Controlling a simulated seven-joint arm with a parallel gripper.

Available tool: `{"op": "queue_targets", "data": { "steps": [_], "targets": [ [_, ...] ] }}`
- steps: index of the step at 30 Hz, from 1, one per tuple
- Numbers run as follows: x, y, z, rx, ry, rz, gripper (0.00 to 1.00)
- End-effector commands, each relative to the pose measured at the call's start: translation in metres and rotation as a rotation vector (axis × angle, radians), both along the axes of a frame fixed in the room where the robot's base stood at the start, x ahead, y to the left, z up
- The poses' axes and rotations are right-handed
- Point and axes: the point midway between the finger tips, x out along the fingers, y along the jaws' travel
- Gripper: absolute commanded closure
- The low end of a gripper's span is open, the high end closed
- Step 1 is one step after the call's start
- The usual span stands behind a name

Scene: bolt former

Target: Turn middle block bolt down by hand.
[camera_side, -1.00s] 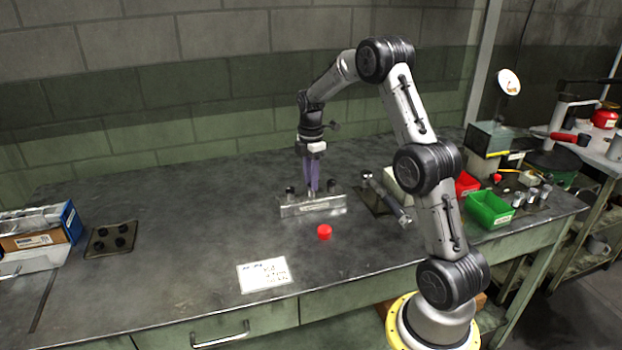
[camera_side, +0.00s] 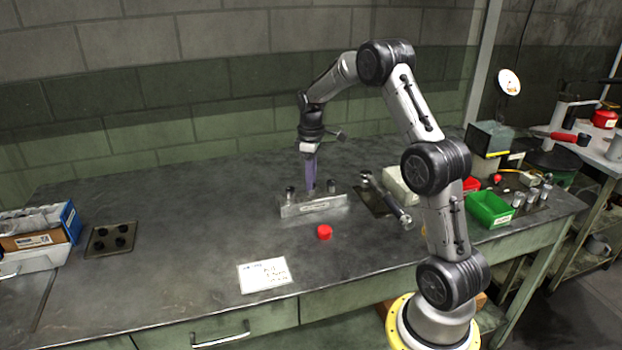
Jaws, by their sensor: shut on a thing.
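The silver metal block (camera_side: 312,206) lies on the bench near the middle. A dark bolt (camera_side: 290,193) stands at its left end and another dark bolt (camera_side: 331,186) at its right end. My gripper (camera_side: 311,190) points straight down over the middle of the block, between these two bolts. Its purple fingers are shut at the block's middle bolt, which they hide almost wholly. How far that bolt sits in the block cannot be seen.
A red cap (camera_side: 324,232) lies in front of the block. A hammer-like tool (camera_side: 388,201) lies right of it on a dark mat. A white card (camera_side: 265,275) lies at the front.

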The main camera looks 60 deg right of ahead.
Motion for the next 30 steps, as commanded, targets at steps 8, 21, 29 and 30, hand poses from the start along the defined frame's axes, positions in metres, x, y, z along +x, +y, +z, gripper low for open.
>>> {"op": "queue_targets", "data": {
  "steps": [8,21,29,30],
  "targets": [
    [0.0003,-0.0003,0.0021,-0.002,-0.002,-0.261,1.00],
    [0.0001,-0.0006,0.0025,-0.001,-0.002,-0.680,1.00],
    [0.0002,-0.0007,0.0030,-0.001,-0.003,-0.926,1.00],
    [0.0002,-0.0007,0.0029,-0.001,-0.003,-0.965,1.00]
  ]
}}
